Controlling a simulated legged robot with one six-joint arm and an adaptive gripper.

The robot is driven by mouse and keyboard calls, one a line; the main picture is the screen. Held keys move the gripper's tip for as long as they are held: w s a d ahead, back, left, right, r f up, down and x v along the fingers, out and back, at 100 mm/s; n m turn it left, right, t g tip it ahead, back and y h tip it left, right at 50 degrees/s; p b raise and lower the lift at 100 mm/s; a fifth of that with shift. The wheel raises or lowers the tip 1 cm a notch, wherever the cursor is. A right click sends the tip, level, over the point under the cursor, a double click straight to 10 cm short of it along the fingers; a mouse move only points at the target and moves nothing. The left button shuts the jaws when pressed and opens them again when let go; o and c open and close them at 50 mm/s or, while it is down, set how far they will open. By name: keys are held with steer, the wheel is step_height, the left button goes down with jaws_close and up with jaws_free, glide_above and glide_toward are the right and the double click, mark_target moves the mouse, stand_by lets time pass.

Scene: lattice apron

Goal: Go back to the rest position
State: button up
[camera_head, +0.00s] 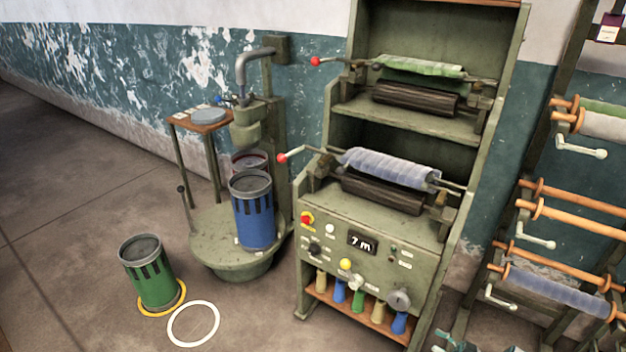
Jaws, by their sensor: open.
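A green canister (150,277) stands on the floor at lower left, on a yellow ring (178,306). A blue canister (253,215) stands on the round base (205,243) of a green machine, under or in front of its spout. Another canister with a red rim (249,161) stands behind it, mostly hidden.
A white ring (193,324) lies empty on the floor. A green cabinet (338,230) with rollers, red-knobbed levers and a control panel fills the middle. A rack (572,213) with wooden rollers stands at right. Floor at left is clear.

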steer(key=w+a+r+m+g+h, duration=0.1)
steer(key=w+a+r+g+h, duration=0.15)
steer(key=r, duration=0.65)
steer(key=w+a+r+m+g+h, duration=0.1)
steer(key=a+r+g, duration=0.25)
steer(key=r, duration=0.55)
steer(key=w+a+r+g+h, duration=0.2)
steer(key=a+r+g, duration=0.15)
steer(key=r, duration=0.45)
steer(key=s+a+r+m+h, duration=0.2)
steer(key=s+a+r+h, duration=0.25)
steer(key=s+r, duration=0.35)
steer(key=s+a+r+m+h, duration=0.35)
steer(key=s+a+r, duration=0.25)
steer(key=r, duration=0.4)
steer(key=s+a+r+m+t+h, duration=0.1)
steer(key=s+t+h, duration=0.1)
steer(key=s, duration=0.6)
steer(key=s+a+r+m+t+h, duration=0.1)
steer(key=s+r+m+t+h, duration=0.1)
steer(key=s+t, duration=0.2)
steer(key=s, duration=0.3)
steer(key=shift+s+r+h, duration=0.2)
steer(key=shift+s+h, duration=0.15)
steer(key=shift+m, duration=0.25)
